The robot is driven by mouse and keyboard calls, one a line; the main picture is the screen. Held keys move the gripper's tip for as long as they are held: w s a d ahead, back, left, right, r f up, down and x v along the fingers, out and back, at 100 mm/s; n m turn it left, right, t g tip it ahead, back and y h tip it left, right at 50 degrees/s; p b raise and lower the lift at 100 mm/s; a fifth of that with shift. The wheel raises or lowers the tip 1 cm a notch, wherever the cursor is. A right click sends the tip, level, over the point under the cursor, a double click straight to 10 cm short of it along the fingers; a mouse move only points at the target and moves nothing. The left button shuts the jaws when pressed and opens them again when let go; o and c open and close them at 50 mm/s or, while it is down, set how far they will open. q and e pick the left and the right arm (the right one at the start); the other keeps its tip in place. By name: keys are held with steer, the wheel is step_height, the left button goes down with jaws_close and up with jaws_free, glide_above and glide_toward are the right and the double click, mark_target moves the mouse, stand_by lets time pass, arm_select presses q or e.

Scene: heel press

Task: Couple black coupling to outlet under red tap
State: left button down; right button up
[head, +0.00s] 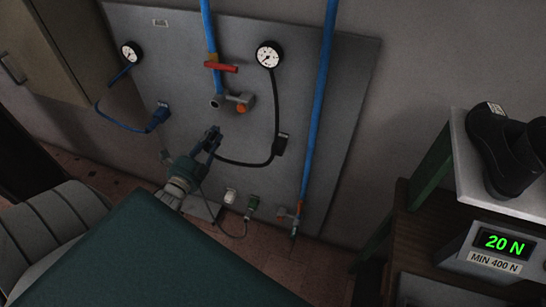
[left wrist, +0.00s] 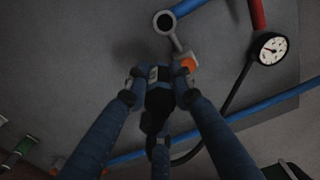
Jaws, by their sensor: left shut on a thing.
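The red tap (head: 221,67) sits on the left blue pipe. Below it is a grey outlet (head: 217,102) with an orange part (head: 241,107) on its right. In the left wrist view, the outlet's round open end (left wrist: 165,22) and orange part (left wrist: 188,63) lie beyond my fingers. My left gripper (head: 211,140) is below the outlet, apart from it in the head view. It is shut on the black coupling (left wrist: 158,98), which is mostly hidden by the fingers in the head view. My right gripper is in neither view.
A black hose (head: 273,100) runs from the right gauge (head: 268,55) past a black block (head: 283,144). Another blue pipe (head: 320,110) stands right. A green-topped surface (head: 150,255) fills the foreground.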

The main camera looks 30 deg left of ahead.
arm_select(q)
steer(key=shift+s+a+r+p, duration=0.25)
steer(key=shift+a+r+p, duration=0.2)
steer(key=shift+a+r, duration=0.55)
steer(key=shift+s+a+r+p, duration=0.25)
steer(key=shift+a+r+p, duration=0.15)
steer(key=shift+a+r, duration=0.55)
steer(key=shift+w+a+f, duration=0.15)
steer(key=shift+w+f, duration=0.05)
steer(key=b+x, duration=0.2)
steer(key=x, duration=0.2)
steer(key=shift+w+a, duration=0.1)
steer(key=shift+w, duration=0.25)
stand_by(0.9)
steer(key=shift+b+x, duration=0.55)
steer(key=shift+x, duration=0.6)
steer(key=shift+w+a+r, duration=0.1)
steer(key=shift+w+a, duration=0.05)
steer(key=shift+w, duration=0.15)
stand_by(0.3)
